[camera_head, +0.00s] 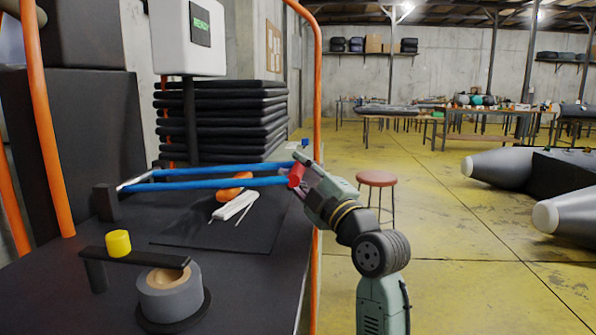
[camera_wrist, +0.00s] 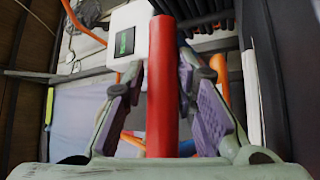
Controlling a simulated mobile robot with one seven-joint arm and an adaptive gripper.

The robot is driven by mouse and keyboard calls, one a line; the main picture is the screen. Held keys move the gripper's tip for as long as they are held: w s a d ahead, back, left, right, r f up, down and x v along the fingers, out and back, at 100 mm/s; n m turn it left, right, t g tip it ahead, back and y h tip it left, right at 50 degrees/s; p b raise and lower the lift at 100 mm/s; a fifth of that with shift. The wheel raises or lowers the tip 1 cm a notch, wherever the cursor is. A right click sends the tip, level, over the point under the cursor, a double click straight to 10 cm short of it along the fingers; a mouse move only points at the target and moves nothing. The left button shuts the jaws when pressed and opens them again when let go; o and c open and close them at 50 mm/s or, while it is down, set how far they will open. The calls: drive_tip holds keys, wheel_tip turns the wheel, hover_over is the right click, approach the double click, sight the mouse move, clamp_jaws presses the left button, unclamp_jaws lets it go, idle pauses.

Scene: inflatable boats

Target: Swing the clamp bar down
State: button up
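The clamp bar (camera_head: 215,183) is a blue frame of two long rails. It runs nearly level above the bench, from a black post (camera_head: 105,202) at the left to a red handle (camera_head: 297,174) at its right end. My gripper (camera_head: 300,172) is at that handle, coming from the right. Part of the handle is hidden behind the fingers in the head view.
The dark bench (camera_head: 55,265) holds a white tool (camera_head: 235,204), an orange object (camera_head: 233,181), a yellow knob (camera_head: 118,243) and a grey round pot (camera_head: 170,295). An orange frame tube (camera_head: 318,110) rises behind the handle. A red stool (camera_head: 376,179) stands on open floor to the right.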

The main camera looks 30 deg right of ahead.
drive_tip(key=shift+o, duration=1.4)
drive_tip(key=v, duration=1.2)
